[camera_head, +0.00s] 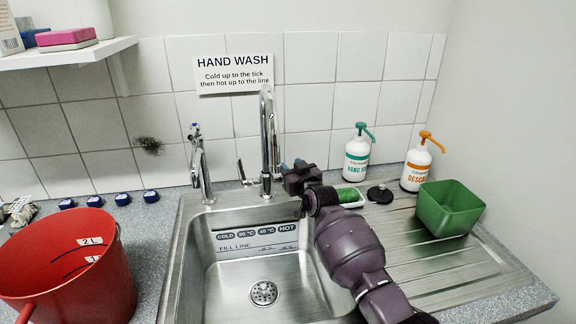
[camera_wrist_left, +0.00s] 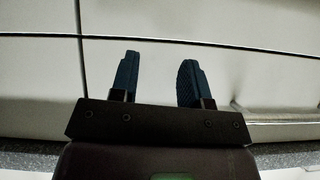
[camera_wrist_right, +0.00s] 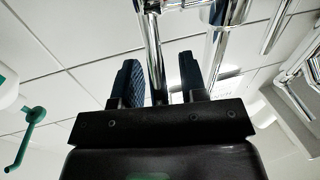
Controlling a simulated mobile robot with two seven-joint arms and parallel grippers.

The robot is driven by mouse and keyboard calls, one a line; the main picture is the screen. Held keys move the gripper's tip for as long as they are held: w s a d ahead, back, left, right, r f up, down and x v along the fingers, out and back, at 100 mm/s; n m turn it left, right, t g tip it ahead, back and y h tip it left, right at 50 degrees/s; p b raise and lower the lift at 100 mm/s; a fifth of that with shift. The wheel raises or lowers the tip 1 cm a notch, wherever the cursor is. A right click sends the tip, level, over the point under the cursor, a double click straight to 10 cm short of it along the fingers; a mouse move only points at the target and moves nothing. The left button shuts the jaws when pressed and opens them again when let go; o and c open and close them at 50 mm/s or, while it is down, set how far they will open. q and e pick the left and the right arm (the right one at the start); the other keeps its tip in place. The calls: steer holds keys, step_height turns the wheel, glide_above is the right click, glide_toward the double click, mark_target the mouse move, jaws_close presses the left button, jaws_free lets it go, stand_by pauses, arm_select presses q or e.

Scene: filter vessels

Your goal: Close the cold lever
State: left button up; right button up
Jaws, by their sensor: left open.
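A tall chrome mixer tap (camera_head: 268,135) stands behind the sink. A lever (camera_head: 241,172) sticks up at its left side; its right side is partly hidden by my right gripper (camera_head: 291,166). I cannot tell from any marking which lever is cold. My right gripper is beside the tap's base. In the right wrist view its fingers (camera_wrist_right: 162,82) are apart, with a chrome rod (camera_wrist_right: 153,50) showing in the gap, nearer the left finger; contact is unclear. My left gripper (camera_wrist_left: 158,80) is open and empty before pale cabinet fronts; it is outside the head view.
A smaller chrome tap (camera_head: 201,165) stands left of the mixer. The sink (camera_head: 230,270) is empty. A red bucket (camera_head: 70,275) stands at left. Two pump bottles (camera_head: 357,158) (camera_head: 416,168), a green tub (camera_head: 450,222) and a black stopper (camera_head: 380,194) are at right.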

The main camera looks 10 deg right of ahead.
steer(key=shift+s+r, duration=0.15)
steer(key=shift+c, duration=1.6)
jaws_close()
arm_select(q)
steer(key=shift+s, duration=0.55)
steer(key=shift+w, duration=0.15)
